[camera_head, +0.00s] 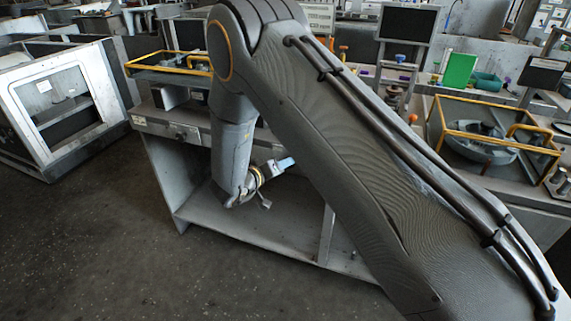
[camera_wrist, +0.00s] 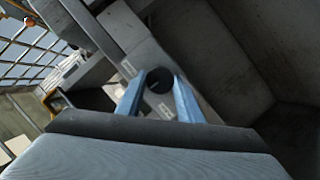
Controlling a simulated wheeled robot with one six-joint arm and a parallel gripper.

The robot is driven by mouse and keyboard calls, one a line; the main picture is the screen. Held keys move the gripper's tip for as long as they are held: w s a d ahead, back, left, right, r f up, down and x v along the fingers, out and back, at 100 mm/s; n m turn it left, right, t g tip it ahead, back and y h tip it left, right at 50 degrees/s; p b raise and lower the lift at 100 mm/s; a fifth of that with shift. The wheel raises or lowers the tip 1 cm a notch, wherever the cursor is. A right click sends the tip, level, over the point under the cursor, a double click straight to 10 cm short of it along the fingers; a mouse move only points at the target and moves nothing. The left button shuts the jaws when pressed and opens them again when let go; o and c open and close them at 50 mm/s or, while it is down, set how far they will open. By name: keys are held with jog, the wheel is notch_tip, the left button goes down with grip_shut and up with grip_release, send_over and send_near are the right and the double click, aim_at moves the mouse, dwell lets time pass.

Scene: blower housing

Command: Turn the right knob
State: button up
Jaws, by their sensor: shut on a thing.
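A dark round knob (camera_wrist: 159,80) shows in the wrist view on a grey panel strip (camera_wrist: 140,50) with small white labels. My gripper (camera_wrist: 157,86) has its two blue fingers on either side of this knob and is shut on it. In the head view my gripper's blue fingers (camera_head: 285,163) show at the bench front, partly behind my arm. Another small knob (camera_head: 181,136) sits on the bench's front panel (camera_head: 160,127), further left. The gripped knob is hidden behind my arm in the head view.
Below the panel is an open bench shelf (camera_head: 250,225). Yellow-framed trays stand on the bench at left (camera_head: 165,62) and right (camera_head: 490,128). A green board (camera_head: 459,70) stands at the back. A grey cabinet (camera_head: 60,95) is at far left. The floor at lower left is clear.

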dwell(0.5)
jog(key=o, duration=1.1)
jog(key=shift+c, duration=0.2)
jog(key=b+v, duration=0.1)
jog(key=v, duration=0.7)
jog(key=shift+b, duration=0.3)
jog(key=shift+w, duration=0.1)
jog(key=w+d+r+y, duration=0.3)
jog(key=w+y, duration=0.1)
jog(key=w, duration=0.1)
jog(key=s+d+r+g+y, duration=0.2)
jog(key=s+d+g+y, duration=0.1)
jog(key=d+y, duration=0.15)
jog(key=s+d+g, duration=0.2)
jog(key=s+d, duration=0.4)
jog(key=s, duration=0.3)
jog(key=s+d+r+m+g, duration=0.1)
jog(key=s+d+g, duration=0.2)
jog(key=s+d, duration=0.3)
jog(key=s+d+r+g, duration=0.1)
jog(key=s+d+g, duration=0.2)
jog(key=s, duration=1)
jog(key=d, duration=0.3)
jog(key=shift+m, duration=0.4)
